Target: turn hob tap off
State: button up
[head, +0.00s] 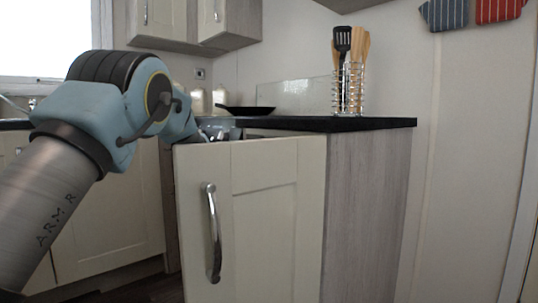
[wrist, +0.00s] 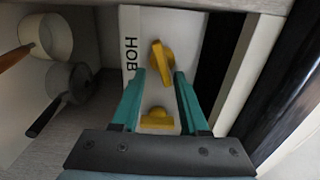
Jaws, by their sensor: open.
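In the wrist view a white panel (wrist: 132,28) carries the black word HOB. A yellow tap handle (wrist: 162,56), the one beside that word, stands slightly slanted along the panel. A second yellow handle (wrist: 157,119) lies lower down, turned crosswise, with no label visible beside it. My gripper (wrist: 159,76) is open, its teal fingers apart and empty. The fingertips point at the panel just below the HOB handle, and the lower handle shows between the fingers. Contact cannot be told. In the head view the cupboard door hides the taps and my fingers.
The cupboard door (head: 275,215) stands in front of my wrist in the head view. A pale pan (wrist: 52,36) and a dark pan (wrist: 72,84) are left of the panel. A frying pan (head: 246,110) and a utensil rack (head: 348,90) stand on the worktop (head: 385,122).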

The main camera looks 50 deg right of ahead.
jog(key=a+p, duration=0.1)
jog(key=a, duration=0.9)
jog(key=shift+w+a, duration=0.35)
jog(key=shift+a, duration=0.05)
